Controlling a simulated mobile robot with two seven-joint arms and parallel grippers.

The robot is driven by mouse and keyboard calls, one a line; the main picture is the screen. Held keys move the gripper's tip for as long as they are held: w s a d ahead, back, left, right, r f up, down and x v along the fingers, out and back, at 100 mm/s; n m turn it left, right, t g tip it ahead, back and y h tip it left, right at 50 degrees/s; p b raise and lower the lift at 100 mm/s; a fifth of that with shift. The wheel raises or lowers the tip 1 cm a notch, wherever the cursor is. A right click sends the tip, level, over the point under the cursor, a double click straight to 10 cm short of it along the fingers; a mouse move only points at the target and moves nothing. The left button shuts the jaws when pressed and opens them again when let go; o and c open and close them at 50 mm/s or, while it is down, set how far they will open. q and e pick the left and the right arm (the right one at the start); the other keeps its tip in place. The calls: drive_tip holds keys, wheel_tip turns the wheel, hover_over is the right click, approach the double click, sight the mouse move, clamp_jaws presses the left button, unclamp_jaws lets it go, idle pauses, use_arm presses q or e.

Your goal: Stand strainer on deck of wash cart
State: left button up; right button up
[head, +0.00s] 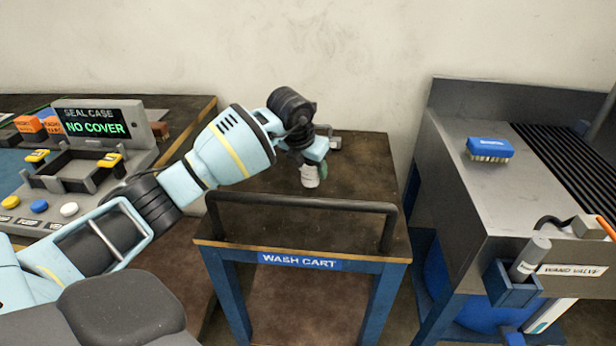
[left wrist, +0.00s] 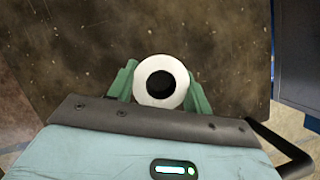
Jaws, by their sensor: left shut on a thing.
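The strainer (head: 310,177) is a small whitish cylinder in the head view, upright at my left gripper (head: 316,169) over the brown deck of the wash cart (head: 348,170). In the left wrist view the strainer (left wrist: 161,82) shows from above as a white ring with a dark opening. The green fingers of my left gripper (left wrist: 160,90) close on it from both sides. The deck (left wrist: 215,45) lies below it. I cannot tell whether the strainer's foot touches the deck. My right gripper is not in view.
The cart's dark handle bar (head: 300,203) runs along its front edge. A seal case station (head: 95,150) stands left. A wash bench (head: 480,190) with a blue brush (head: 490,149) stands right. Most of the deck is clear.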

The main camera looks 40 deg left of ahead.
sight(308, 177)
use_arm(q)
drive_tip(key=shift+a+f, duration=0.2)
drive_tip(key=shift+f, duration=0.7)
drive_tip(key=shift+a+f, duration=0.15)
drive_tip(key=shift+f, duration=0.7)
drive_tip(key=shift+s+f, duration=0.1)
drive_tip(key=shift+f, duration=0.05)
drive_tip(key=o, duration=1)
drive_tip(key=shift+c, duration=0.2)
drive_tip(key=p+v, duration=0.1)
drive_tip(key=v, duration=1.1)
